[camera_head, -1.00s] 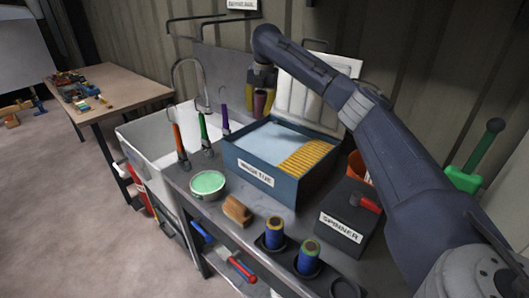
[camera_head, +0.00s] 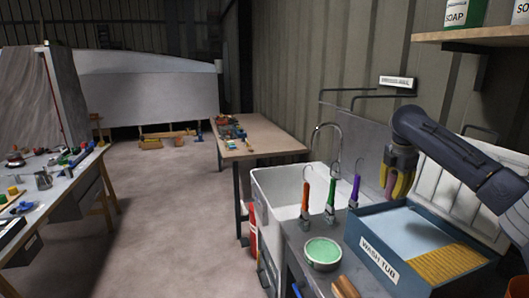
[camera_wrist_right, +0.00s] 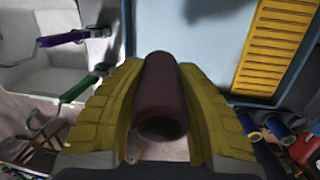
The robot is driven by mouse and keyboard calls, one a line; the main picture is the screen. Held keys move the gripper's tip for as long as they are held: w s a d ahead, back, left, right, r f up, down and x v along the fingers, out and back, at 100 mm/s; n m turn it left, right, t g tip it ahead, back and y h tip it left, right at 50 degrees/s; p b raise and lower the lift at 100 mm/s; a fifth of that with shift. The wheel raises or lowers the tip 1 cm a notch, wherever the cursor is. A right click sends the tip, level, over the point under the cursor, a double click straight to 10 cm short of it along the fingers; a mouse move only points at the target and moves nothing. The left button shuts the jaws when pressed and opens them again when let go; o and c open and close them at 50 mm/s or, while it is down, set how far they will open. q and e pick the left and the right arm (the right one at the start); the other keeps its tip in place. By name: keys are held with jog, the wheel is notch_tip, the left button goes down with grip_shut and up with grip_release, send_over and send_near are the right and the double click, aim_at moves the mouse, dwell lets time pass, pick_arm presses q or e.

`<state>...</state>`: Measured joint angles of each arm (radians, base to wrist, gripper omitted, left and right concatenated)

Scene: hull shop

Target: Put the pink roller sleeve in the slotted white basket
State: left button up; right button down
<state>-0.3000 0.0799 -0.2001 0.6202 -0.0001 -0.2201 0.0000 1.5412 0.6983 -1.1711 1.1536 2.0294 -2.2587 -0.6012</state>
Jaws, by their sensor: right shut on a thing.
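My right gripper (camera_head: 393,190), with yellow fingers, is shut on the pink roller sleeve (camera_head: 391,180) above the back left of the blue wash tub (camera_head: 378,269). In the right wrist view the sleeve (camera_wrist_right: 162,95) looks dark maroon, with its open round end towards the camera, between the two yellow fingers (camera_wrist_right: 166,115). My left gripper is not in view.
A white sink (camera_head: 270,183) and upright tools with orange, green (camera_head: 330,195) and purple handles stand left of the tub. A green-filled bowl (camera_head: 322,253) sits in front. A wooden table (camera_head: 262,140) and a cluttered bench (camera_head: 75,185) stand further left, with open floor between.

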jog(key=s+a+f+m+g, duration=0.1)
jog(key=s+a+f+m, duration=0.15)
jog(key=a+m, duration=0.3)
jog(key=s+a+f+m+g+h, duration=0.1)
jog(key=s+a+f+m, duration=0.1)
jog(key=s+a+m, duration=0.4)
jog(key=s+a+f+m+g, duration=0.1)
jog(key=a+f+m, duration=0.2)
jog(key=a+m, duration=0.3)
jog(key=s+a+f+m, duration=0.1)
jog(key=s+f, duration=0.4)
jog(key=s, duration=0.5)
jog(key=s+a+f+m, duration=0.1)
jog(key=s+a+f, duration=0.2)
jog(key=s, duration=0.7)
jog(key=shift+a+f+m+y, duration=0.25)
jog(key=shift+f+m+y, duration=0.1)
jog(key=shift+f, duration=0.55)
